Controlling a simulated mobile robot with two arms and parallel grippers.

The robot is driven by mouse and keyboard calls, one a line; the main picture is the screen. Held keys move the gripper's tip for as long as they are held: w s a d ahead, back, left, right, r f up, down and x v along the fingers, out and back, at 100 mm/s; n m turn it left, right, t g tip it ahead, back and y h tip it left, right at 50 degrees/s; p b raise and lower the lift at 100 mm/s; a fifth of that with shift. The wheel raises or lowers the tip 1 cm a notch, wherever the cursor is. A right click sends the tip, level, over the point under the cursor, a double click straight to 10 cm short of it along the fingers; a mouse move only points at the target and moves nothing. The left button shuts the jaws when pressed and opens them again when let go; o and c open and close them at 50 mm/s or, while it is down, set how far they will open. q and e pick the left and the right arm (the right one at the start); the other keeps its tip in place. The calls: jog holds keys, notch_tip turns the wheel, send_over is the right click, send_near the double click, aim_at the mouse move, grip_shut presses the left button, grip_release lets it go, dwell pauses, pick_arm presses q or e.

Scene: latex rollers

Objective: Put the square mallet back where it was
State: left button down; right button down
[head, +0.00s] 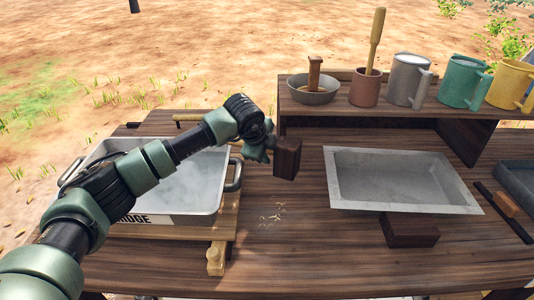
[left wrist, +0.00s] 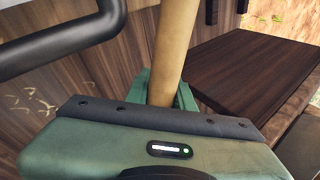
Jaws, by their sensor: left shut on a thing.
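The square mallet shows a dark brown block head (head: 287,157) in the head view, just right of my left gripper (head: 260,148). The gripper is shut on its pale wooden handle, which fills the upper middle of the left wrist view (left wrist: 174,40) between the green fingers (left wrist: 163,92). The mallet appears to be held above the table, between the left tray and the shelf unit. The gripper hides part of the handle. My right gripper is not in view.
A grey tray with side handles (head: 232,178) is under my left arm. A metal basin (head: 400,172) stands right of centre, with a dark block (head: 408,230) at its front. A shelf (head: 340,108) behind holds a bowl, a cup and several mugs. The middle table (head: 300,225) is mostly clear.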

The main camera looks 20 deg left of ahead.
pick_arm(q)
jog(key=shift+d, duration=0.1)
jog(key=c, duration=1.2)
grip_release()
jog(key=shift+f, duration=0.1)
jog(key=r+p, duration=0.2)
jog(key=shift+s+r, duration=0.35)
jog(key=shift+r, duration=0.05)
jog(key=p+v, duration=0.2)
jog(key=v, duration=0.8)
jog(key=shift+s+p, duration=0.25)
jog(key=shift+p, duration=0.05)
